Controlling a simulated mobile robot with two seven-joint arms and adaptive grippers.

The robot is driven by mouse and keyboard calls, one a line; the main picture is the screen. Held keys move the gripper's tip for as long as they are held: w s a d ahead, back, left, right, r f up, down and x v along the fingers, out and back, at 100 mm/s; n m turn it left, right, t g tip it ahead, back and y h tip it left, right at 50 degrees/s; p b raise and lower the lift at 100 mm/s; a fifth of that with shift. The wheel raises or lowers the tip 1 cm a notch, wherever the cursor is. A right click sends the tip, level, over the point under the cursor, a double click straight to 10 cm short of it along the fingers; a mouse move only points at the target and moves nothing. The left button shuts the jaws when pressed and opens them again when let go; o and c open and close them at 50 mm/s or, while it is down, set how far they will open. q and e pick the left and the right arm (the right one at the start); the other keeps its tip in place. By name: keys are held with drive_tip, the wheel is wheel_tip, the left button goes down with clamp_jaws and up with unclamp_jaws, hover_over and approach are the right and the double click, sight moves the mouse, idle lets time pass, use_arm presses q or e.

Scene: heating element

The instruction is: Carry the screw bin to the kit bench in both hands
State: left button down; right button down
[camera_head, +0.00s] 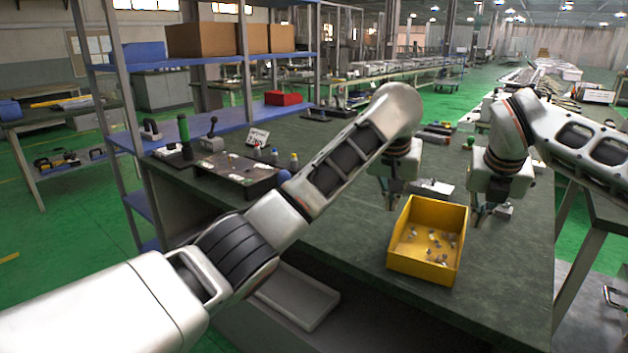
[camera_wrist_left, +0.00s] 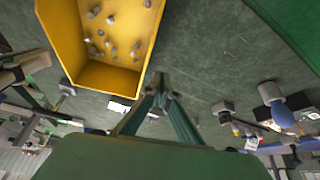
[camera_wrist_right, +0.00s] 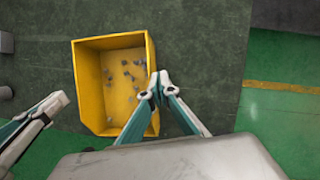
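The yellow screw bin (camera_head: 422,262) stands upright on the dark green bench top (camera_head: 350,225), with several small grey screws loose on its floor. It also shows in the left wrist view (camera_wrist_left: 62,35) and the right wrist view (camera_wrist_right: 90,90). My left gripper (camera_head: 391,206) is low beside the bin's left wall; its fingertips (camera_wrist_left: 160,78) meet just outside the wall. My right gripper (camera_head: 477,217) is beside the right wall; its fingertips (camera_wrist_right: 159,78) are together at that wall's edge. I cannot tell whether either touches the bin. Which surface is the kit bench is unclear.
A dark board with small bottles (camera_head: 238,168) lies at the bench's left. A blue shelf rack (camera_head: 215,125) stands behind it, with cardboard boxes (camera_head: 205,40) and a red bin (camera_head: 283,98). A small pale box (camera_head: 432,187) lies behind the screw bin. Another table (camera_head: 602,205) stands right.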

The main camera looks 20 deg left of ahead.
use_arm(q)
drive_tip(key=shift+a+f, duration=0.1)
drive_tip(key=shift+a, duration=0.45)
drive_tip(key=c, duration=2.4)
unclamp_jaws()
drive_tip(key=shift+a, duration=0.5)
use_arm(e)
drive_tip(key=shift+d, duration=1)
drive_tip(key=c, duration=2.4)
unclamp_jaws()
use_arm(q)
drive_tip(key=v, duration=1.2)
use_arm(e)
drive_tip(key=v, duration=1.2)
